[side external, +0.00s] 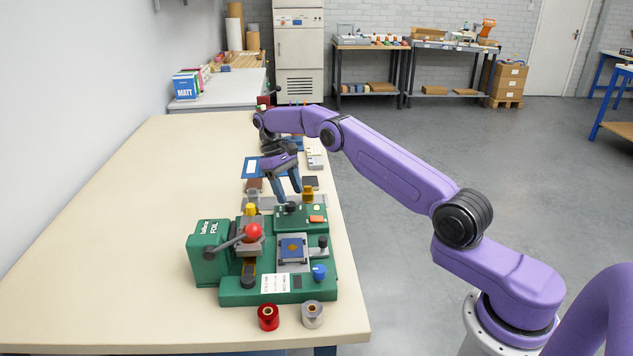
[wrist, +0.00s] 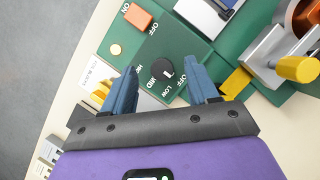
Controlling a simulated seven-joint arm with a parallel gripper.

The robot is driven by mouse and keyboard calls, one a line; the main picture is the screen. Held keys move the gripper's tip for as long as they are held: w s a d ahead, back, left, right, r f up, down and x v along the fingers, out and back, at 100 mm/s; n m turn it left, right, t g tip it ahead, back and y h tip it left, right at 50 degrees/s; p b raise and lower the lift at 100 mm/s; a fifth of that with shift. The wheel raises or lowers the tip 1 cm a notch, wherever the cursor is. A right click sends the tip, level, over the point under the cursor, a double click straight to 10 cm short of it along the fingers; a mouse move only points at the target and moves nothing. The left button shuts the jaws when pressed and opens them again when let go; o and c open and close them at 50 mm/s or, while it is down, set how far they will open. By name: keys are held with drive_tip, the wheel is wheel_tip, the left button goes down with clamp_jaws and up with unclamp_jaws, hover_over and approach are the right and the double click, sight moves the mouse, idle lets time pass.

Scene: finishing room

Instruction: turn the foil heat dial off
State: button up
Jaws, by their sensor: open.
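In the side view the dial (side external: 291,208) sits just below my fingertips. My gripper (wrist: 163,72) is open, with one blue finger on each side of the dial in the wrist view. The fingers look apart from it, and nothing is held.
The green foil press (side external: 209,252), with a red-knobbed lever (side external: 252,232), stands close by. Red (side external: 268,317) and silver (side external: 312,314) rolls lie in front. The table's left side is clear.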

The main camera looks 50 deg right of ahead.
drive_tip(key=s+a+r, duration=0.2)
drive_tip(key=s+r, duration=0.7)
drive_tip(key=s, duration=0.4)
drive_tip(key=shift+s+r, duration=0.25)
drive_tip(key=shift+s, duration=0.15)
idle(0.4)
drive_tip(key=s+a+r+n+t+h, duration=0.1)
drive_tip(key=s+a+r+n+t, duration=0.15)
drive_tip(key=s+a+n, duration=0.6)
drive_tip(key=s+a+n+t+y, duration=0.1)
drive_tip(key=s+a+n+t, duration=0.1)
drive_tip(key=s, duration=2)
drive_tip(key=shift+a+f+n, duration=0.15)
drive_tip(key=shift+a+n, duration=0.5)
drive_tip(key=shift+n, duration=0.3)
